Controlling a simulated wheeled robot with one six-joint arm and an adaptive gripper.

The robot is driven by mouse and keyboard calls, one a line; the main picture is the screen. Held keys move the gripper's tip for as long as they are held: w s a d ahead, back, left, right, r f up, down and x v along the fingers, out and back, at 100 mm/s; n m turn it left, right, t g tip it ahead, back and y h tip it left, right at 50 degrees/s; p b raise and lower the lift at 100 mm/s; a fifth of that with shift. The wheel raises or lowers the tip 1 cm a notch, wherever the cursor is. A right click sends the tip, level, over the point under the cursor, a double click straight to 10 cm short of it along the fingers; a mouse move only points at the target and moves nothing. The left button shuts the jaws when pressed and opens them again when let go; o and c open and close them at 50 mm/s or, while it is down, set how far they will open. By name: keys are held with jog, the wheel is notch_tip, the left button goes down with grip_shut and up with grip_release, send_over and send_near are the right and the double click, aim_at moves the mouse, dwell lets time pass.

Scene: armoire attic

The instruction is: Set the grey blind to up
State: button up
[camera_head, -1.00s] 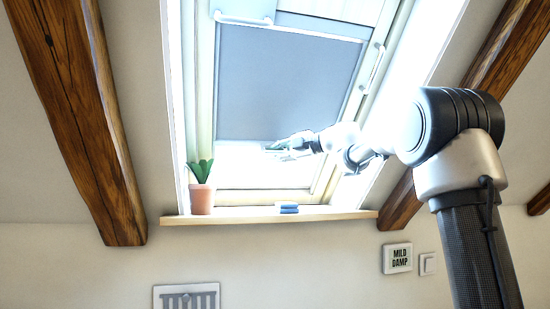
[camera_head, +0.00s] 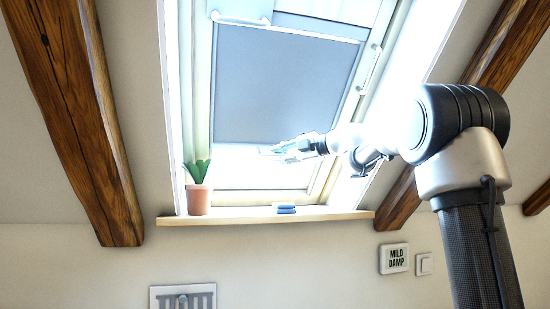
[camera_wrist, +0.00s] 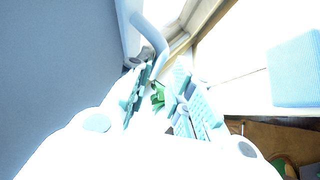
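The grey blind (camera_head: 285,85) covers the upper and middle part of the slanted roof window, and bright glass shows below its lower edge. It also fills the left of the wrist view (camera_wrist: 55,70). My gripper (camera_head: 283,149) is at the blind's lower edge, toward its right side, pointing left. In the wrist view my gripper (camera_wrist: 162,78) shows a gap between its fingers. A pale curved bar (camera_wrist: 152,38) beside the blind reaches the fingertips; I cannot tell whether it touches them or lies between them. Glare washes out the fingers.
A potted plant (camera_head: 198,190) and a small blue stack (camera_head: 285,208) stand on the window sill (camera_head: 240,217). A white handle (camera_head: 372,68) is on the right of the frame. Wooden beams flank the window.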

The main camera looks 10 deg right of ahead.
jog(key=shift+v, duration=2.9)
jog(key=shift+o, duration=0.5)
